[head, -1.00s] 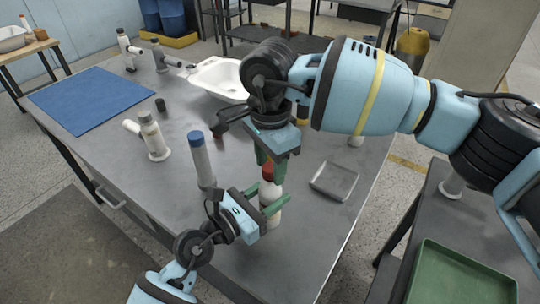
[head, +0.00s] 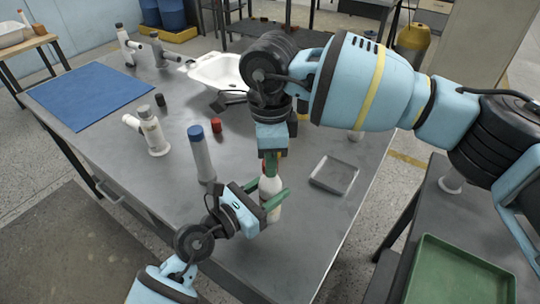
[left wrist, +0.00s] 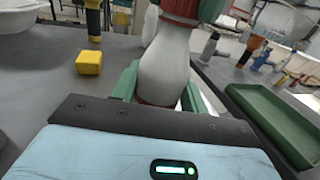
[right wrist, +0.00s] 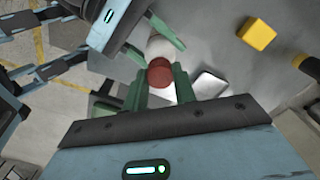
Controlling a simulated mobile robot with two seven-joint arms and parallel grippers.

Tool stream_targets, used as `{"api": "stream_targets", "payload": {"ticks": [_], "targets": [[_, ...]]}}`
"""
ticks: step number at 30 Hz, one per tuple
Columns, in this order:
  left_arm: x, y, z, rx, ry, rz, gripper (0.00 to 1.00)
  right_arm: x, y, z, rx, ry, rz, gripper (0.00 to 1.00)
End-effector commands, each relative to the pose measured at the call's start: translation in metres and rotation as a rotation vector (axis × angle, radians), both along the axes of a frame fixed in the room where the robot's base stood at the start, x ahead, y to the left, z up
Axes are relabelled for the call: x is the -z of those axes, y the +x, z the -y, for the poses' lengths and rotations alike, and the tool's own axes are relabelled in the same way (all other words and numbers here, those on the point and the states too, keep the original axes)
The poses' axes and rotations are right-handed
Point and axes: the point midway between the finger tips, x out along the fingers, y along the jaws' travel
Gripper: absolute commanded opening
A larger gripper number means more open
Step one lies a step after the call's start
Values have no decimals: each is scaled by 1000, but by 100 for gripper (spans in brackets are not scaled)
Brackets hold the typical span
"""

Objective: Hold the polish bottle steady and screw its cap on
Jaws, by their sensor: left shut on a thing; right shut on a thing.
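The polish bottle (head: 271,207) is white and stands upright near the table's front. It fills the middle of the left wrist view (left wrist: 163,72), with a dark red band low on it. My left gripper (head: 270,196) is shut around its body from the side. The red cap (right wrist: 160,72) is at the bottle's top, between the green fingers of my right gripper (right wrist: 161,88), which is shut on it from above. The cap's red also shows at the top of the left wrist view (left wrist: 190,10). Whether its thread is engaged is hidden.
A blue-capped grey bottle (head: 201,155) stands close left of my left gripper. A loose red cap (head: 216,125) lies behind it. A shallow grey tray (head: 333,176) is to the right. A yellow block (left wrist: 89,62) and a green tray (head: 460,270) are nearby.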

Motion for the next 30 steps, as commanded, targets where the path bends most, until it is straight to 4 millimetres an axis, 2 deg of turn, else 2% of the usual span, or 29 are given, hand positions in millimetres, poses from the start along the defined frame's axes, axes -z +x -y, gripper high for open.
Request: {"api": "stream_targets", "payload": {"ticks": [13,15,19,20,21,24,30], "targets": [[0,0,0,0,0,0,0,1,0,0,714,-1,0,0],[0,0,0,0,0,0,0,1,0,0,781,-1,1,0],[0,0,0,0,0,0,0,1,0,0,772,-1,1,0],[0,0,0,0,0,0,0,1,0,0,772,-1,1,30],[0,0,0,0,0,0,0,1,0,0,772,-1,1,35],[0,0,0,0,0,0,0,1,0,0,771,-1,1,48],[0,0,0,0,0,0,0,1,0,0,770,0,0,49]]}}
